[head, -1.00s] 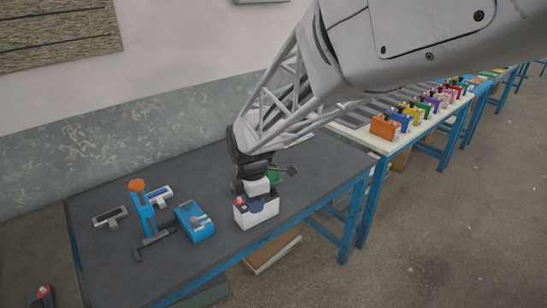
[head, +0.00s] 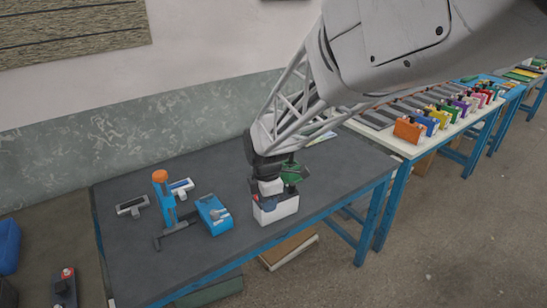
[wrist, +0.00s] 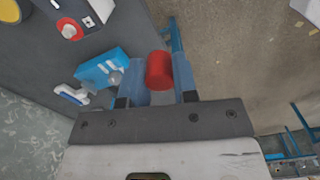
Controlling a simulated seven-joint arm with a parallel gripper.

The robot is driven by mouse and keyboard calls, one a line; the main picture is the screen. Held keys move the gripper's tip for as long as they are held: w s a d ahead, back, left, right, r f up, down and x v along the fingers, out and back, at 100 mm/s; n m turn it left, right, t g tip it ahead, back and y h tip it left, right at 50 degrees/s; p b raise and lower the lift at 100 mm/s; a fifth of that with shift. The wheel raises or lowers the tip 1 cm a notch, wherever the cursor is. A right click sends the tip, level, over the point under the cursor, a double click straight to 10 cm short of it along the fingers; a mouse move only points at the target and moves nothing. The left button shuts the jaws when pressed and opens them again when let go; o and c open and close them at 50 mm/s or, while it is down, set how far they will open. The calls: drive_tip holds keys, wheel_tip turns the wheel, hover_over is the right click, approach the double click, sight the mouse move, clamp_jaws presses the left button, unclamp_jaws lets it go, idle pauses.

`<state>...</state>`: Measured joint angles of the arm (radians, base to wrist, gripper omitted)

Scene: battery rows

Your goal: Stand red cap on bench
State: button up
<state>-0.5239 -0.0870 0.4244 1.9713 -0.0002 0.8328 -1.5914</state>
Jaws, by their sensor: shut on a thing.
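A red cap (wrist: 158,70) sits between my gripper's two blue fingers in the wrist view. My gripper (wrist: 159,88) is shut on it. In the head view my gripper (head: 268,186) is over the white battery case (head: 280,211), near the front edge of the dark bench (head: 200,255). The cap is not clear in the head view. The wrist view shows part of a white case with a red ring around a pale centre (wrist: 70,29) at upper left, apart from the held cap.
A blue box (head: 214,214) and an orange-topped blue stand (head: 164,198) are left of the white case. A green piece (head: 293,173) is just behind my gripper. The bench's left front is clear. Colored batteries (head: 408,131) line the bench to the right.

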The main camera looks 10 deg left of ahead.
drive_tip(key=shift+n, duration=0.4)
drive_tip(key=w+a+f, duration=0.1)
drive_tip(key=a+f, duration=0.1)
drive_tip(key=f, duration=0.2)
drive_tip(key=w+a+f, duration=0.1)
drive_tip(key=a+f, duration=0.1)
drive_tip(key=f, duration=0.2)
drive_tip(key=w+a+f, duration=0.2)
drive_tip(key=a+f, duration=0.1)
drive_tip(key=f, duration=0.1)
drive_tip(key=shift+w, duration=0.1)
hover_over(237, 203)
drive_tip(key=shift+a+f, duration=0.1)
drive_tip(key=shift+f, duration=0.7)
drive_tip(key=shift+f, duration=1.75)
drive_tip(key=shift+f, duration=0.1)
drive_tip(key=o, duration=0.9)
